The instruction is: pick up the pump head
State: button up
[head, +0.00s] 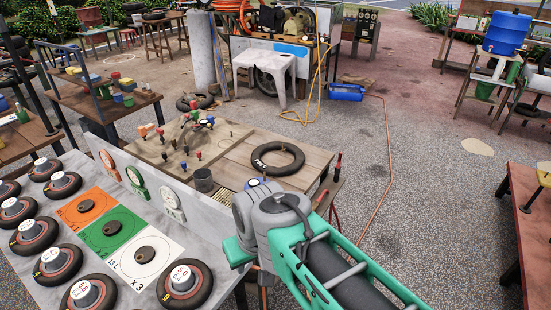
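I cannot single out the pump head with certainty. On the wooden bench (232,165) stands a cluster of small fittings (190,130) with red, blue and orange knobs. At the bench's right edge is a slim black and red piece (337,165), with red hose hanging below it. My teal and grey arm reaches in from the lower right, its wrist over the near right corner of the bench. The wrist hides that corner. My gripper's fingers do not show, so I cannot see whether they hold anything.
A black tyre ring (277,159) and a dark cup (203,181) are on the bench. A grey board (60,225) with small wheels and orange, green and white squares stands at left. A red table (525,210) is at right. Gravel between is open, crossed by an orange hose.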

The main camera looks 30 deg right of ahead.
aim_at(193, 104)
jog(key=z, duration=1.75)
jog(key=i, duration=4.9)
jog(key=z, duration=2.95)
jog(key=k, duration=0.65)
